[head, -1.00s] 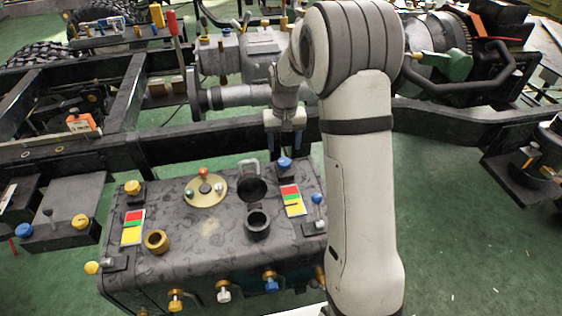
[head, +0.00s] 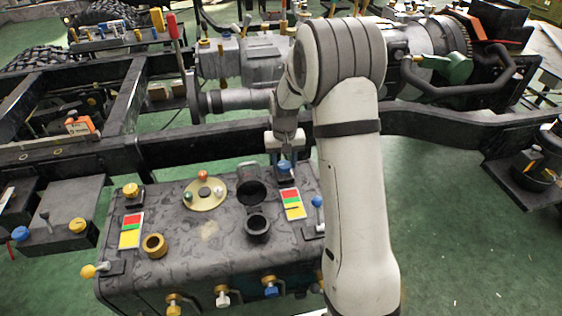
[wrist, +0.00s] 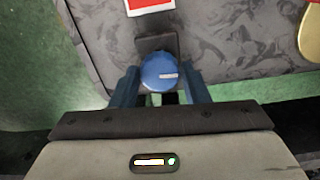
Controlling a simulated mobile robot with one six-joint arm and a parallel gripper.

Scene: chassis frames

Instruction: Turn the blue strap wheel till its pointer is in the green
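The blue strap wheel (head: 285,166) sits on a small dark mount at the far right corner of the dark tank's top. In the wrist view the wheel (wrist: 159,72) is a round blue knob with a pale mark. My gripper (wrist: 160,80) is open, with its blue fingers on either side of the wheel; I cannot tell if they touch it. In the head view my gripper (head: 286,150) is at the wheel from behind. The red, green and yellow card (head: 291,204) lies just in front of the wheel. Its pointer is too small to read surely.
A second colour card (head: 131,231) and a yellow knob (head: 131,190) are on the tank's left. A dark filler neck (head: 257,226) with a raised lid, a brass ring (head: 154,245) and a round plate (head: 205,197) stand between. A black frame rail (head: 230,139) runs behind.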

